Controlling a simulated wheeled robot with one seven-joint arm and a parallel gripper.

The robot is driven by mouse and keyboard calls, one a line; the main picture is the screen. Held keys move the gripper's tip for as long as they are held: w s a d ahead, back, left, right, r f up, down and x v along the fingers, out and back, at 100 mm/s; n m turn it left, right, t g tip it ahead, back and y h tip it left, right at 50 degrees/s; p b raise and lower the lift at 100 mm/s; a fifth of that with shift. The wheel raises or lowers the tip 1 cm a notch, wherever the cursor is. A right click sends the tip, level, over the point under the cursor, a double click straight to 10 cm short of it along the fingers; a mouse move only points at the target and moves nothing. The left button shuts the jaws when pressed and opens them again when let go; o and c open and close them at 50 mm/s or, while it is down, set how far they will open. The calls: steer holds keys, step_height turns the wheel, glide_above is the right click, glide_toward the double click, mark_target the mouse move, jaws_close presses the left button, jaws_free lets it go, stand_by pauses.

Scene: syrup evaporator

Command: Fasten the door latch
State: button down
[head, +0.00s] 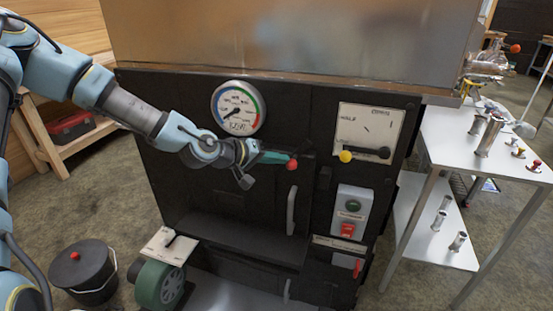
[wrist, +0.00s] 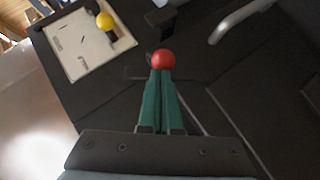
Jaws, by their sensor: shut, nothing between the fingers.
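A red latch knob (head: 292,164) is at the upper right of the black firebox door (head: 230,195) in the head view. It also shows in the wrist view (wrist: 163,60). My gripper (head: 283,159) has its green fingers shut, with the tips right at the knob. In the wrist view my fingertips (wrist: 161,76) overlap the near side of the knob; I cannot tell whether they touch it. The latch's bar is mostly hidden behind my fingers. A dark bracket (wrist: 160,20) stands just beyond the knob. The silver door handle (head: 291,210) is below the knob.
A white panel with a yellow-knobbed lever (head: 345,156) is right of the latch. A switch box (head: 350,212) sits below it. A pressure gauge (head: 238,108) is above my wrist. A green blower (head: 158,284) and a lidded bucket (head: 84,272) stand low at left.

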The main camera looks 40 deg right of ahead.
steer(key=shift+s+d+f+y, duration=0.1)
steer(key=shift+s+d+y, duration=0.1)
steer(key=shift+y, duration=0.1)
steer(key=shift+s+d+f+m+t+y+b, duration=0.4)
steer(key=shift+s+d+m+t+y+b, duration=0.25)
steer(key=shift+s+t+b, duration=0.2)
steer(key=s+d+f+m+t+y+b, duration=0.2)
steer(key=s+f+t+b, duration=0.1)
steer(key=b, duration=0.4)
steer(key=shift+s+f, duration=0.25)
steer(key=shift+f, duration=0.45)
steer(key=shift+d, duration=0.1)
